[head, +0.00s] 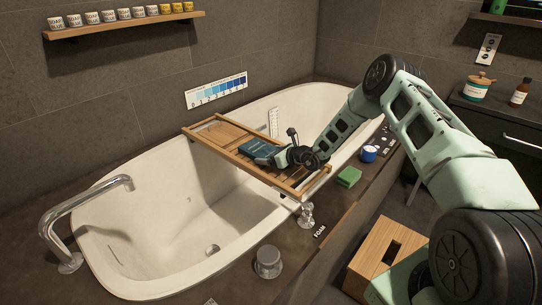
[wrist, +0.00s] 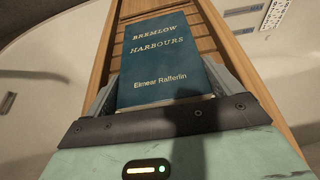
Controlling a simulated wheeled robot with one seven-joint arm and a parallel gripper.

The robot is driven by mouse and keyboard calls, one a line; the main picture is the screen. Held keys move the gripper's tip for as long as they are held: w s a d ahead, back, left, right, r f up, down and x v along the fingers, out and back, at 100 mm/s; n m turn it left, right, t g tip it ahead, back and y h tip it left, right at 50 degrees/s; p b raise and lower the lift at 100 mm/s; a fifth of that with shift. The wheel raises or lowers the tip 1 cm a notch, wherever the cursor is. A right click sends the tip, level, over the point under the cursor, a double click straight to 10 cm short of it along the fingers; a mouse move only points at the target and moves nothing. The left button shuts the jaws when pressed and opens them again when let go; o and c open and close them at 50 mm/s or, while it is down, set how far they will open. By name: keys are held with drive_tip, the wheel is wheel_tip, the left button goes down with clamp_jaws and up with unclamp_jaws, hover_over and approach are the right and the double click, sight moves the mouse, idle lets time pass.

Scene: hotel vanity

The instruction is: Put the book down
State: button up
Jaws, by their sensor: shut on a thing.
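In the head view the book (head: 258,149) is over the wooden bath tray (head: 228,136), which spans the white bathtub (head: 245,210). My gripper (head: 280,155) reaches it from the right. I cannot tell whether the book touches the slats. The book's near end is hidden by my gripper.
A green sponge (head: 349,176) and a blue-and-white cup (head: 369,153) stand on the tub's surround. A chrome faucet (head: 88,208) is at the left. A wooden stool (head: 385,255) stands on the floor. The tray's left end looks bare.

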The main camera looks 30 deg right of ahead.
drive_tip(key=o, duration=0.8)
drive_tip(key=shift+f, duration=0.15)
drive_tip(key=shift+c, duration=0.2)
